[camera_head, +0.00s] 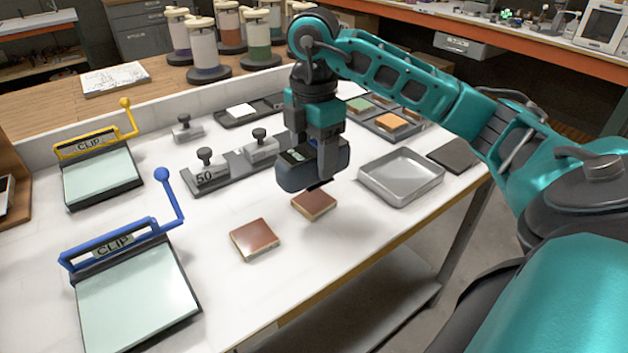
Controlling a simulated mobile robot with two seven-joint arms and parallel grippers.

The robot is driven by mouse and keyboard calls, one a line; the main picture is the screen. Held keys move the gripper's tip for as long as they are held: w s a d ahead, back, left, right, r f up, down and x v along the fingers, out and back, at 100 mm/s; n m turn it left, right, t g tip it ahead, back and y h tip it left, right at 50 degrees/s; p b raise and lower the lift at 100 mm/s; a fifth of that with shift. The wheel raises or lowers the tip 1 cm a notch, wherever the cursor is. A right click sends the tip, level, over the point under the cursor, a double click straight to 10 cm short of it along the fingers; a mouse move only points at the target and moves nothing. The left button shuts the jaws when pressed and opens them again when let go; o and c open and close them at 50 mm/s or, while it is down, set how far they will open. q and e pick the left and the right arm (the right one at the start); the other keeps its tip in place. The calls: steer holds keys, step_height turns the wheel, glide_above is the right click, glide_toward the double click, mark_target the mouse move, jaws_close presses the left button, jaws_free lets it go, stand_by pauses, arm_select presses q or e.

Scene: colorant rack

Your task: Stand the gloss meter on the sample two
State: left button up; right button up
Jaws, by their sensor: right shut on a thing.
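My right gripper (325,145) points down and is shut on the gloss meter (298,177), a dark grey-blue rounded block. The meter is upright, above the back edge of a reddish-brown square tile (314,203). I cannot tell whether it touches that tile. A second reddish-brown tile (254,240) lies apart, nearer the front left. No label shows which tile is sample two. The meter and gripper hide part of what is behind them. My left gripper is out of view.
An empty metal tray (401,178) stands right of the meter. A weight rack (216,184) is to its left. A yellow clipboard (102,180) and a blue clipboard (135,303) have raised levers. The white table between the blue clipboard and the tiles is clear.

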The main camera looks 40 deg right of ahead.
mark_target(314, 176)
steer(key=shift+f, duration=2.3)
steer(key=shift+f+b, duration=0.1)
steer(key=shift+b, duration=0.2)
steer(key=o, duration=1.4)
step_height(314, 176, up, 12)
steer(key=p, duration=0.3)
